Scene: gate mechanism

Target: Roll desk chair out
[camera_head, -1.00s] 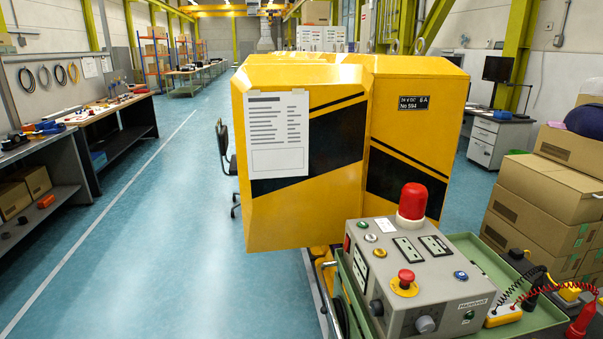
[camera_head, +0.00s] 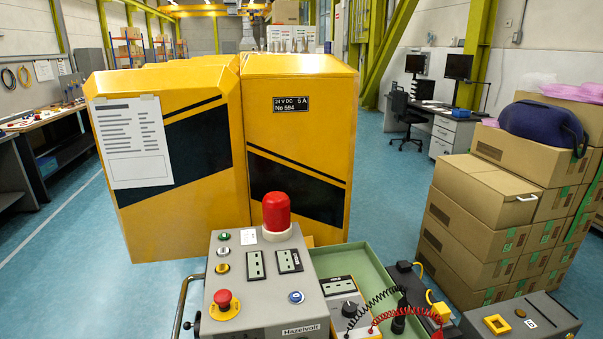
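A black desk chair (camera_head: 403,118) stands at the back right, in front of a grey desk (camera_head: 455,132). Its backrest, seat and wheeled base show, and open blue floor lies in front of it. A large yellow machine housing (camera_head: 300,125) with black stripes stands left of it and nearer to me. Neither of my grippers is in view.
A grey control box (camera_head: 265,285) with a red lamp (camera_head: 276,213) stands on a green-trayed cart (camera_head: 365,262) close in front. Stacked cardboard boxes (camera_head: 470,245) fill the right. Blue floor (camera_head: 385,200) is free between housing and boxes. A workbench (camera_head: 50,135) is at left.

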